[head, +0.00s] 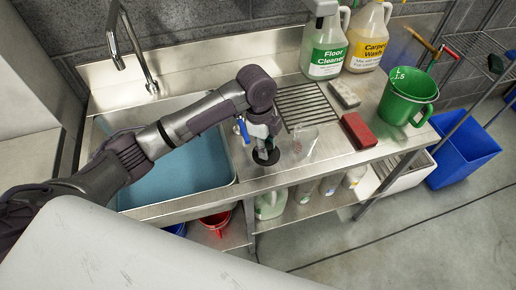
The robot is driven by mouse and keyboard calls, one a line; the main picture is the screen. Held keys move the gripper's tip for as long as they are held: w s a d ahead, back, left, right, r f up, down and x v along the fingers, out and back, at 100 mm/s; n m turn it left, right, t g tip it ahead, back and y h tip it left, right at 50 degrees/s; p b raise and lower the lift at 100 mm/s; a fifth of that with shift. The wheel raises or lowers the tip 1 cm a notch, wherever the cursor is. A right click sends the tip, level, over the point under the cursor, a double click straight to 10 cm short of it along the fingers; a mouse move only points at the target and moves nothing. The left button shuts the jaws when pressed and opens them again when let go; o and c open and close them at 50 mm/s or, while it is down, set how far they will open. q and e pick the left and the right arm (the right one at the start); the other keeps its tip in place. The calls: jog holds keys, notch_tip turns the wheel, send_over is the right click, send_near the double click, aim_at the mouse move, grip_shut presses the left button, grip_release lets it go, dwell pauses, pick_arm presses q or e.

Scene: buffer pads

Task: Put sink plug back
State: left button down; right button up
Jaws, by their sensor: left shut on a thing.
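The sink (108,122) is a steel basin at the left, with blue water (185,172) in it. My left arm reaches across it from the left. My left gripper (265,155) points down over the steel counter just right of the basin. It is shut on the sink plug (268,160), a dark round disc at its fingertips. I cannot tell whether the plug touches the counter. The drain is not visible. My right gripper is out of view.
A clear container (304,141) stands close right of my gripper. Beyond are a draining grille (303,104), a red sponge block (358,130), a green jug (407,98) and two cleaner bottles (325,50). A faucet (140,50) rises behind the basin.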

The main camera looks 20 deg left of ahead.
pick_arm(q)
jog(key=a+f, duration=0.1)
jog(key=w+a+f, duration=0.1)
jog(key=shift+w+a, duration=0.2)
jog(key=shift+a, duration=0.15)
notch_tip(320, 180, down, 3)
jog(key=shift+p, duration=0.7)
jog(key=shift+f, duration=0.45)
jog(key=c, duration=0.8)
grip_release()
jog(key=shift+f, duration=0.15)
jog(key=shift+c, duration=0.2)
